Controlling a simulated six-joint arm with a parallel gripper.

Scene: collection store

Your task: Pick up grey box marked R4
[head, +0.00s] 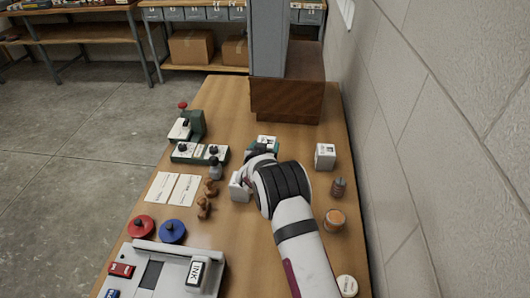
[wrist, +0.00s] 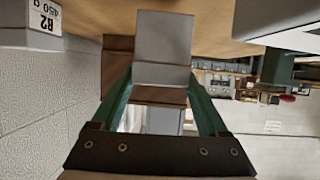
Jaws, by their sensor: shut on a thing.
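My gripper (wrist: 160,100) is shut on a grey box (wrist: 163,45), with a green finger on each side of it. In the wrist view the box shows plain grey faces and no mark. In the head view the top of the held box (head: 267,141) shows a pale label too small to read, and my wrist hides the rest. I cannot tell whether the box is clear of the table. A second pale box (head: 325,156) stands to the right; in the wrist view its label (wrist: 45,15) seems to read R2, 450 g. A third pale box (head: 240,187) stands close on the left.
A brown block (head: 288,100) bearing a grey column (head: 269,38) stands at the table's far end. A brown jar (head: 339,187) and an orange-topped jar (head: 335,220) stand right of my arm. Stamps, cards (head: 174,188) and a grey tray (head: 142,288) lie left. The wall is close on the right.

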